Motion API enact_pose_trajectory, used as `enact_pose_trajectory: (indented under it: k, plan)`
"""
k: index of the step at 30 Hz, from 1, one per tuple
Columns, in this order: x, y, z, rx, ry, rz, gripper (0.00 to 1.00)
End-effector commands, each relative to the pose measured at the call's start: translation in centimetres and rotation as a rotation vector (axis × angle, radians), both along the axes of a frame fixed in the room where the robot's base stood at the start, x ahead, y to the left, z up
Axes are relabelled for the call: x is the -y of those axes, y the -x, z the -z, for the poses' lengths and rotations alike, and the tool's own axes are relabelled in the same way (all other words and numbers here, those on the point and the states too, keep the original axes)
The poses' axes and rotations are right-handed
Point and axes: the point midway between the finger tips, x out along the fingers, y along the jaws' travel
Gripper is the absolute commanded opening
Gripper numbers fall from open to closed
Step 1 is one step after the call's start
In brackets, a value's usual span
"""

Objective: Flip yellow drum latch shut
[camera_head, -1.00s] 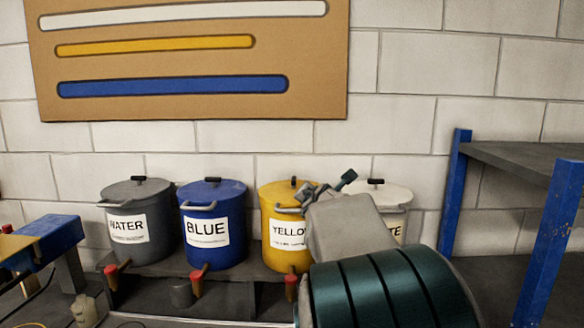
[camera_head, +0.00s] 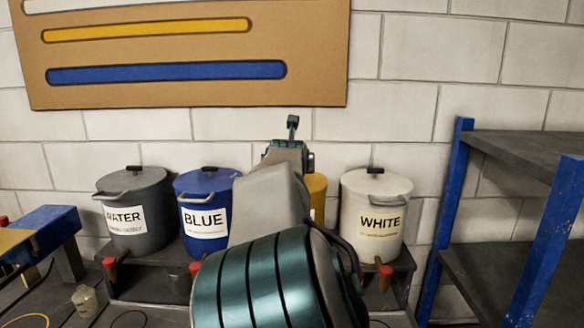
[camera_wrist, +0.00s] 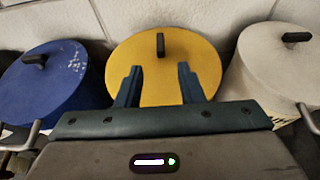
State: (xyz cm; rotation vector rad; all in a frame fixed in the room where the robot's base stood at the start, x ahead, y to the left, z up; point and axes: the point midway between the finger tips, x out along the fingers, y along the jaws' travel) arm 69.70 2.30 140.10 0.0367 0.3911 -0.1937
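The yellow drum (camera_wrist: 205,65) is in the middle of the wrist view, seen from above. A small black latch (camera_wrist: 160,44) shows near the far side of its lid, its long side running up the picture. I cannot tell how far it is flipped. My gripper (camera_wrist: 159,76) is open and empty, its two fingers apart over the near part of the lid, with the latch beyond the tips and roughly between them. In the head view my gripper (camera_head: 290,140) and arm hide most of the yellow drum (camera_head: 317,196), and its latch is not visible.
The blue drum (camera_wrist: 62,84) is to the left and the white drum (camera_wrist: 268,70) to the right, both close by. The water drum (camera_head: 135,215) is farther left. A blue-framed shelf (camera_head: 548,190) stands at the right, a block wall (camera_head: 400,100) behind.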

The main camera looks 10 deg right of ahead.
Motion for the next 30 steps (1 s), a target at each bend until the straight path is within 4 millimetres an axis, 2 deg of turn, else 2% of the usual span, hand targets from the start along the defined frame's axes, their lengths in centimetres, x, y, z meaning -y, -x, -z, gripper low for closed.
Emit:
enact_pose_trajectory:
  k: [30]
  plan:
    - [1.8, -8.7, 3.6, -0.001, 0.001, 0.001, 0.35]
